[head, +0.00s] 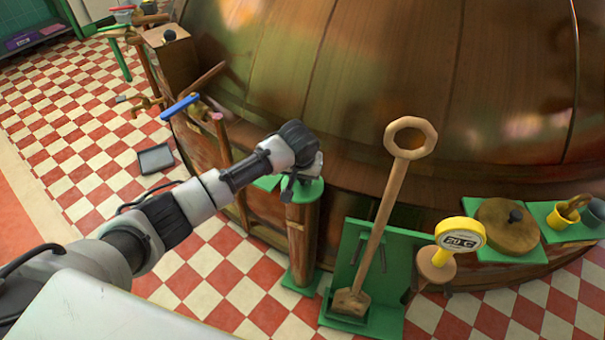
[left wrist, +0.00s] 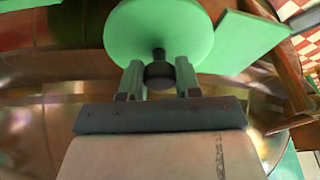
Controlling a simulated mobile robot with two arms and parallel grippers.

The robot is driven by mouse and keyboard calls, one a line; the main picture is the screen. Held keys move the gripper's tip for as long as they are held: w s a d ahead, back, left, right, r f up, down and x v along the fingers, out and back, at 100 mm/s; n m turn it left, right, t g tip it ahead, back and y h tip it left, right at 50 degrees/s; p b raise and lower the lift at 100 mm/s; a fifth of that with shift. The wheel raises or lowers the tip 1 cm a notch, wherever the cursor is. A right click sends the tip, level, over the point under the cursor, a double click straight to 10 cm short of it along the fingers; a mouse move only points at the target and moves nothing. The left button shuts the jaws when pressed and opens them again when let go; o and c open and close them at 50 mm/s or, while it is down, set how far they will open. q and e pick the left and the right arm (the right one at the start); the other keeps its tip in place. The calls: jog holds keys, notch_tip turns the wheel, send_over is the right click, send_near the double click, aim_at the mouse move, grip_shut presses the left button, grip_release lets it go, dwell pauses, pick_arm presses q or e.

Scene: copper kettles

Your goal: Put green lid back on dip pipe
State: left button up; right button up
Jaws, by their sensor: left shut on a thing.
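The green lid (left wrist: 165,25) is a flat round disc with a black knob (left wrist: 158,72). In the left wrist view my left gripper (left wrist: 158,78) is shut on the knob, one finger on each side. In the head view my left gripper (head: 303,172) is right above the upright copper dip pipe (head: 300,240), with the green lid (head: 303,192) at the pipe's top. The lid looks level over the pipe; whether it touches the rim cannot be told. The pipe's mouth is hidden by the lid. My right gripper is not in view.
The big copper kettle (head: 400,70) rises close behind. A wooden paddle (head: 380,220) leans in a green stand to the right, beside a yellow thermometer (head: 460,235). A green rectangular plate (left wrist: 250,40) sits beside the lid. A blue-handled valve (head: 180,107) is left.

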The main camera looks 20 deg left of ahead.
pick_arm(q)
jog(key=shift+f, duration=0.55)
jog(key=o, duration=1.1)
jog(key=shift+r, duration=0.1)
